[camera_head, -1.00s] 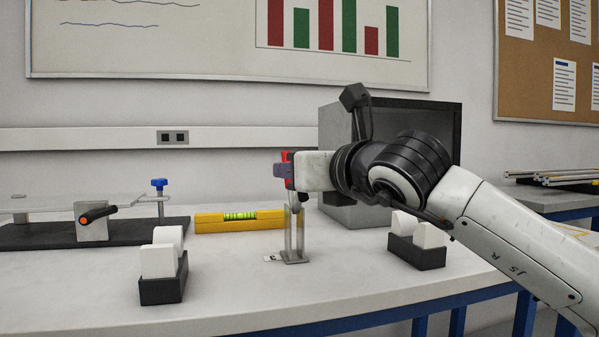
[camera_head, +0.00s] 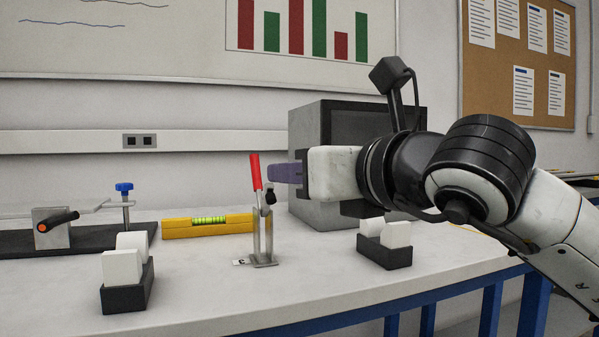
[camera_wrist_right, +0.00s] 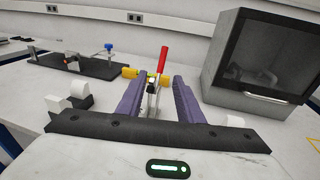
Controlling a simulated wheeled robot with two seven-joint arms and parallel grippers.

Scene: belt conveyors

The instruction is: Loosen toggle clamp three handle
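The toggle clamp (camera_head: 263,240) stands upright on the grey table on a small metal base. Its red handle (camera_head: 255,172) points up and leans slightly left in the head view. A small label (camera_head: 240,262) lies beside the base, its mark too small to read. My right gripper (camera_head: 270,174) comes in from the right, with its purple fingers at handle height, just right of the handle. In the right wrist view the purple fingers (camera_wrist_right: 156,84) are apart, and the red handle (camera_wrist_right: 163,60) shows beyond the gap between them. Nothing is held. My left gripper is out of view.
A yellow spirit level (camera_head: 207,226) lies behind the clamp. Dark holders with white blocks stand left (camera_head: 128,297) and right (camera_head: 385,255) of it. A grey box with a dark front (camera_head: 307,140) stands behind my right gripper. A fixture with a blue knob (camera_head: 124,187) is at left.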

